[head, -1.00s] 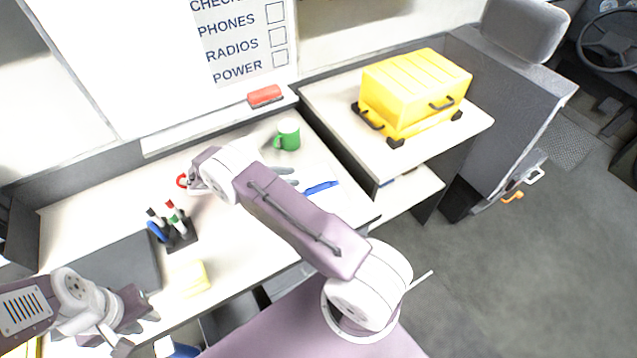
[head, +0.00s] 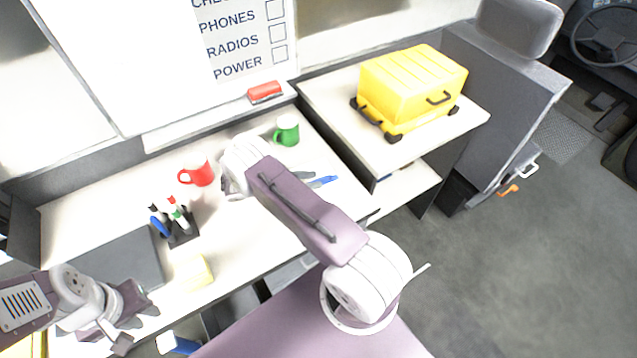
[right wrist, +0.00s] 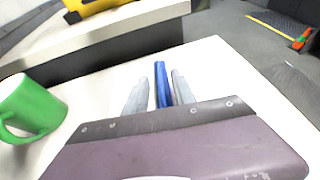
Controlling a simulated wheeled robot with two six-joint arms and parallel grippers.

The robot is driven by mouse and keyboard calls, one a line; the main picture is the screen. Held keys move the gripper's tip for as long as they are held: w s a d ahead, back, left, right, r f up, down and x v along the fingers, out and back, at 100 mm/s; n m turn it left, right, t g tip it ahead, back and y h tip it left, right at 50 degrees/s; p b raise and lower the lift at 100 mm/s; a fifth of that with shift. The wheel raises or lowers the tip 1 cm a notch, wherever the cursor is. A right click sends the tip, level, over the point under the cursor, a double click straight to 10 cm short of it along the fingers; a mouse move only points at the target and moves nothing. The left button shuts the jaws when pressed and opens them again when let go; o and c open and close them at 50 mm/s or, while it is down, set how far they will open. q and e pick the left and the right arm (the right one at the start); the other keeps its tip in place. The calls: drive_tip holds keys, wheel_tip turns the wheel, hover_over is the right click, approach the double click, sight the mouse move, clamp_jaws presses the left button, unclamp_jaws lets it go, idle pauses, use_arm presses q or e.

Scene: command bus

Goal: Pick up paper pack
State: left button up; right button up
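A white and blue block (head: 178,344), which looks like the paper pack, shows at the bottom of the head view, below the desk's front edge. Its lower part is cut off by my body. My left gripper (head: 136,328) hangs over the desk's front left, left of this block and apart from it; its fingers are spread and empty. My right gripper (head: 303,175) is low over the desk's right part. In the right wrist view its two fingers (right wrist: 158,92) are apart, with a blue pen-like object (right wrist: 160,78) showing between them, gaps on both sides.
A dark laptop-like slab (head: 118,264), a pen holder (head: 181,236), a yellow pad (head: 196,272), a red mug (head: 199,172) and a green mug (head: 287,130) are on the desk. A yellow case (head: 412,85) stands on the right cabinet.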

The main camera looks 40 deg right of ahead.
drive_tip(key=shift+s+d+f, duration=0.1)
drive_tip(key=shift+d+f, duration=0.05)
drive_tip(key=shift+d, duration=0.2)
drive_tip(key=shift+a, duration=0.1)
clamp_jaws()
idle(1.1)
